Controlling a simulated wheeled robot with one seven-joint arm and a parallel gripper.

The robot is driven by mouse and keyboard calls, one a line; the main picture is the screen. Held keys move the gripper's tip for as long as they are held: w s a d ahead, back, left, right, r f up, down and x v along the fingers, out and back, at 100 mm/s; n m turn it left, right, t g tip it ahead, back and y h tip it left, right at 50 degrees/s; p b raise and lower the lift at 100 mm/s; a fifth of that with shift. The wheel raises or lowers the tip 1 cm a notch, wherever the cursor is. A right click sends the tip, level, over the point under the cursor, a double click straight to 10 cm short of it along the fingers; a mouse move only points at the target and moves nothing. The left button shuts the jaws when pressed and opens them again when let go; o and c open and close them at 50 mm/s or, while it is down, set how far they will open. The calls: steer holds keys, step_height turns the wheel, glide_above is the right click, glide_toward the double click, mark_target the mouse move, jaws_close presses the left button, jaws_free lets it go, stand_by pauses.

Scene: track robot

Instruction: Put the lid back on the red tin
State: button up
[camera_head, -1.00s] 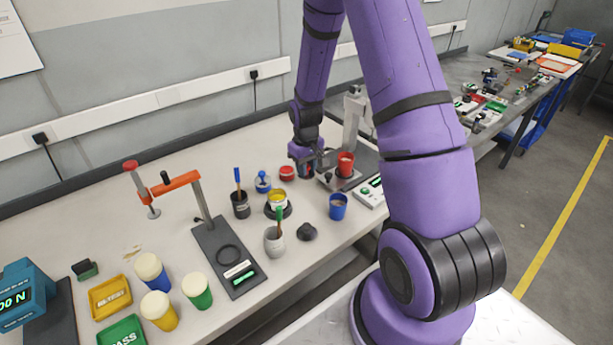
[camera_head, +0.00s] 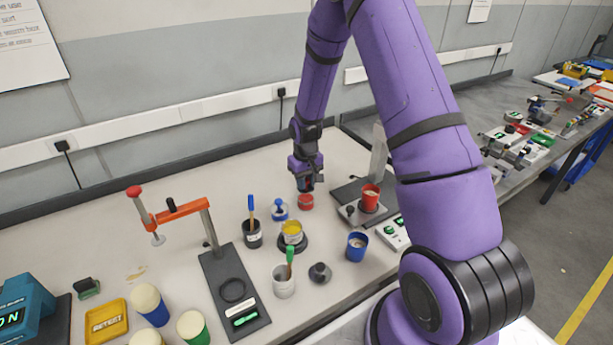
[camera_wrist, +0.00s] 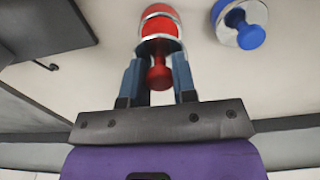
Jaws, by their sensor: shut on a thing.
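The red tin (camera_head: 305,202) stands on the bench, towards the back. My gripper (camera_head: 305,184) is directly above it, pointing down. In the wrist view, my gripper (camera_wrist: 158,78) has its two blue-grey fingers on either side of the red knob of the lid (camera_wrist: 159,72), shut on it. The red tin (camera_wrist: 158,22) shows just beyond the lid in the wrist view, with a pale rim. The lid overlaps the tin in that view, so I cannot tell whether they touch.
A blue-knobbed pot (camera_head: 279,209) stands close left of the tin; it also shows in the wrist view (camera_wrist: 246,32). A yellow tin (camera_head: 292,233) is in front. A red cup (camera_head: 370,197) stands on a device to the right. A blue cup (camera_head: 356,246) is nearer. Bench behind the tin is clear.

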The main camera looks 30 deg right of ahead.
steer(key=shift+f, duration=1.8)
steer(key=shift+f, duration=0.15)
stand_by(0.8)
steer(key=o, duration=1.5)
steer(key=shift+c, duration=0.2)
steer(key=shift+r, duration=3.5)
jaws_close()
